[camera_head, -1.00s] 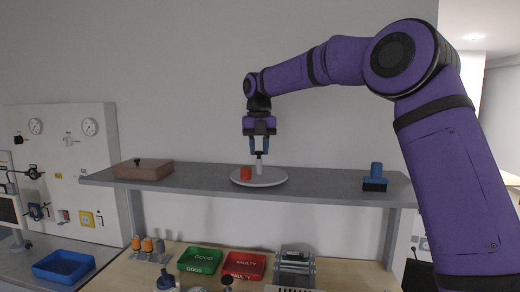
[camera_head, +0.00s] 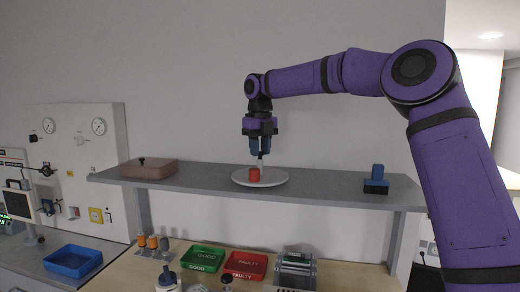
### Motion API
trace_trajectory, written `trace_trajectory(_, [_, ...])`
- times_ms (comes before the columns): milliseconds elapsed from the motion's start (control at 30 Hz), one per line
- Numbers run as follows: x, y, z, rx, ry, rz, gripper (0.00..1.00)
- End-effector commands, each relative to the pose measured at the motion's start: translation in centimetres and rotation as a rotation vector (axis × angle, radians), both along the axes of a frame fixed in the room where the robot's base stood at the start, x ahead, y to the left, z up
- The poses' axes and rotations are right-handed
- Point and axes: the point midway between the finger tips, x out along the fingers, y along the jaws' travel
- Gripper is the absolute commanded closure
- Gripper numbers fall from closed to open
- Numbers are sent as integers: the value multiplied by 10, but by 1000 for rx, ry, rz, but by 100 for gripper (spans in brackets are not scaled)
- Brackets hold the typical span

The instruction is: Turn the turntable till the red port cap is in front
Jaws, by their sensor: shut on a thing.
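The turntable (camera_head: 280,180) is a round white disc on the grey shelf, with an upright pale post near its middle (camera_head: 260,162). The red port cap (camera_head: 254,174) stands on the disc, left of centre and towards the front. It hides the lower part of the post. My gripper (camera_head: 261,153) points straight down over the disc, with its dark blue fingers close together. It is shut on the top of the pale post.
A brown box (camera_head: 150,170) is at the shelf's left and a blue block (camera_head: 376,180) at its right. The shelf (camera_head: 325,182) is clear on both sides of the turntable. Below are green (camera_head: 203,257) and red (camera_head: 245,264) trays and a blue tray (camera_head: 72,261).

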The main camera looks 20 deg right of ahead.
Motion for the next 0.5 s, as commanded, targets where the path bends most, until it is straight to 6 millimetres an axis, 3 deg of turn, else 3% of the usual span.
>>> trace_trajectory(500, [1,0,1,1,-5,97,100])
